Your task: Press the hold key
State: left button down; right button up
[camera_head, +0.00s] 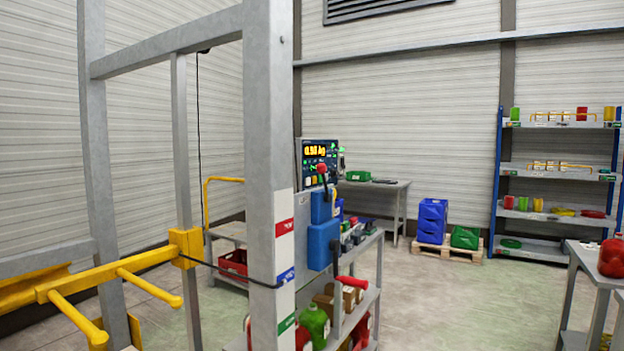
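A dark control panel (318,163) is fixed behind the grey upright, near the middle of the head view. Its lit display (316,151) shows yellow digits, and small coloured keys sit below it. The keys are too small to read, so I cannot tell which one is the hold key. A red knob (321,168) stands in front of the panel and covers part of it. Neither of my grippers shows in this view.
A thick grey upright (268,120) stands close in front, left of the panel. Yellow bars (110,272) jut out at the left. A shelf cart (362,305) with bottles stands below the panel. Floor is clear toward the blue crates (432,220).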

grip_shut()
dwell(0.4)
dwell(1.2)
